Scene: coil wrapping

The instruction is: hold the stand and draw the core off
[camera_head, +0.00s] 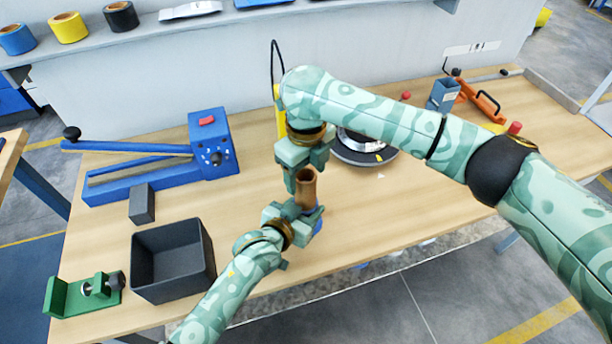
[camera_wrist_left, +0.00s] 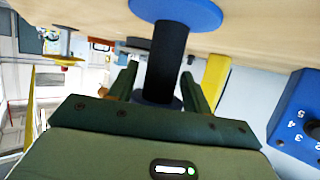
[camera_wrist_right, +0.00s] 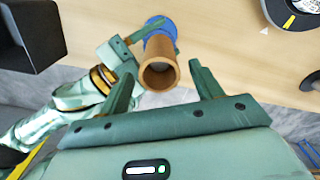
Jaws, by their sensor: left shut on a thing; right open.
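The core (camera_head: 306,188) is a brown hollow tube standing upright on the stand. In the right wrist view its open end (camera_wrist_right: 158,74) faces the camera. The stand has a blue round base (camera_wrist_left: 178,12) and a dark post (camera_wrist_left: 166,60); the base also shows in the right wrist view (camera_wrist_right: 157,24). My left gripper (camera_wrist_left: 160,84) is shut on the post between the base and a dark blue disc. In the head view its jaws (camera_head: 296,216) lie just below the core. My right gripper (camera_head: 305,170) is open above the core, fingers (camera_wrist_right: 163,82) apart with the tube's mouth between them in view.
A dark open bin (camera_head: 205,258) stands front left, with a green fixture (camera_head: 62,297) and a dark block (camera_head: 142,204) nearby. A blue lever device (camera_head: 212,145) is behind. A black disc (camera_head: 352,155) lies right of the core. The right front tabletop is clear.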

